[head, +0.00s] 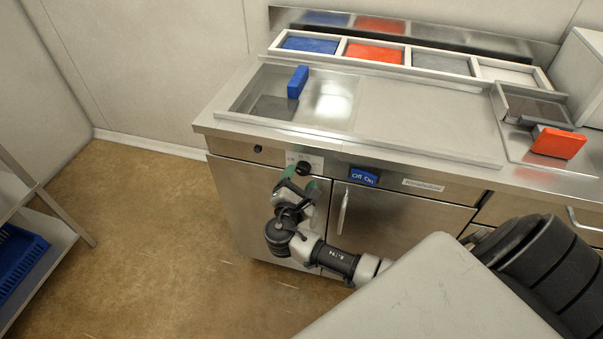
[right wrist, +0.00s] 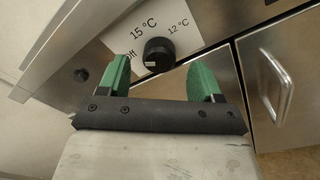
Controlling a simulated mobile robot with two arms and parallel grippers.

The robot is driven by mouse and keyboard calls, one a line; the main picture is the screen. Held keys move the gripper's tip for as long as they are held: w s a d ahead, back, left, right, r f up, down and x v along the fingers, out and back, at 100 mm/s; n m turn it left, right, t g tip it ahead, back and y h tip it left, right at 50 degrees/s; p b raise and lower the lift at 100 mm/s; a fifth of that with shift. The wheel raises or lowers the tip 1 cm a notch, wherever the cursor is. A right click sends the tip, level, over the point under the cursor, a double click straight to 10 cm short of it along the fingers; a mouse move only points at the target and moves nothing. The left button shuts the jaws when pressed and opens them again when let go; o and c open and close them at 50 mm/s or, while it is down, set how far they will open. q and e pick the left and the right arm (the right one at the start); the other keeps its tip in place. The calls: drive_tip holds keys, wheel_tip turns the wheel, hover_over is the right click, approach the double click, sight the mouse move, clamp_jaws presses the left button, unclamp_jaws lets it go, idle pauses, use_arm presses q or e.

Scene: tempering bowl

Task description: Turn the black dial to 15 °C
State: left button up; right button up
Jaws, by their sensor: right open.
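The black dial (right wrist: 159,52) sits on a white label plate on the cabinet front. In the right wrist view the plate reads "Off" on the left, "15 °C" at the upper left and "12 °C" at the upper right. A small white mark shows at the dial's lower left, on the side of "Off". The dial also shows in the head view (head: 303,168). My right gripper (right wrist: 160,66) is open, its green fingers on either side of the dial in the picture. I cannot tell whether they touch it. My left gripper is not in view.
A blue "Off On" switch (head: 363,177) is right of the dial. A vertical door handle (head: 343,211) stands below. The steel counter holds a basin with a blue block (head: 298,82); a red block (head: 558,143) lies at right.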

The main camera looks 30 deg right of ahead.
drive_tip(key=shift+x, duration=0.9)
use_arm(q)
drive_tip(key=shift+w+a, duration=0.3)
use_arm(e)
drive_tip(key=shift+w+d, duration=0.15)
drive_tip(key=c, duration=0.9)
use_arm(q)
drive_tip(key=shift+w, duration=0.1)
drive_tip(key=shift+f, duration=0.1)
use_arm(e)
drive_tip(key=shift+f, duration=0.1)
